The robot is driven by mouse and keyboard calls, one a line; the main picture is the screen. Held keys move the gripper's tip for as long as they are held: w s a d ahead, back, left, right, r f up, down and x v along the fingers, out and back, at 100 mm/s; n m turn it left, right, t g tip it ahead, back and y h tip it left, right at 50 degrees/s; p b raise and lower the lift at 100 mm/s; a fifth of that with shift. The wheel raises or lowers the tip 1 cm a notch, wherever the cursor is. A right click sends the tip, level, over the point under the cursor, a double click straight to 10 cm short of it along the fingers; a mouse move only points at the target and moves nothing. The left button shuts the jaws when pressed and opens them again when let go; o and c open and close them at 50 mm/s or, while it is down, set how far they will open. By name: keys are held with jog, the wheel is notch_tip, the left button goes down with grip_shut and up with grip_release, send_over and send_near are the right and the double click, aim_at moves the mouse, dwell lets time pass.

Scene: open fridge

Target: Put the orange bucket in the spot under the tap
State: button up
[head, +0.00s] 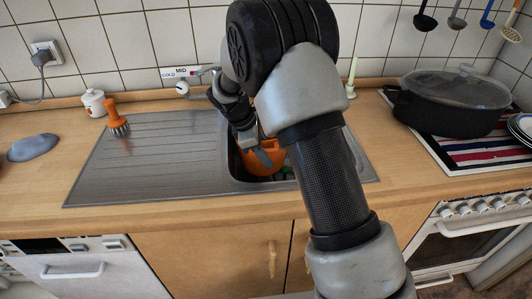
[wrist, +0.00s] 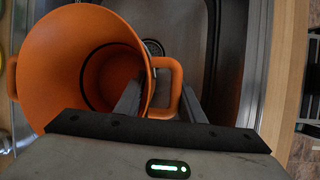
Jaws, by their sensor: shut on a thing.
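The orange bucket (head: 266,158) is down in the sink basin (head: 238,172), partly hidden behind my arm in the head view. In the wrist view the orange bucket (wrist: 85,65) is seen from above, its open mouth facing up toward the camera and looking empty. My gripper (wrist: 160,105) is at the bucket's right side in the wrist view, with its fingers on the handle there. It is shut on the bucket. The gripper also shows in the head view (head: 264,157). The tap (head: 184,88) is on the wall behind the sink, mostly hidden by my arm.

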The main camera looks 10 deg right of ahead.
jog(key=shift+f, duration=0.15)
jog(key=o, duration=1.3)
jog(key=p+v, duration=0.2)
jog(key=v, duration=1.1)
jog(key=s+d+r+m+t+y, duration=0.1)
jog(key=s+d+r+m+y, duration=0.1)
jog(key=s+d+r+m, duration=0.75)
jog(key=s+r+m+t+y, duration=0.1)
jog(key=s+m, duration=0.1)
jog(key=s, duration=0.4)
jog(key=s+d+r+m+t, duration=0.1)
jog(key=s+m, duration=0.2)
jog(key=s, duration=0.3)
jog(key=s+d+m+t+y, duration=0.1)
jog(key=s+m, duration=0.1)
jog(key=s, duration=0.5)
jog(key=shift+r+m+y, duration=0.25)
jog(key=shift+r+y, duration=0.05)
jog(key=shift+r, duration=0.1)
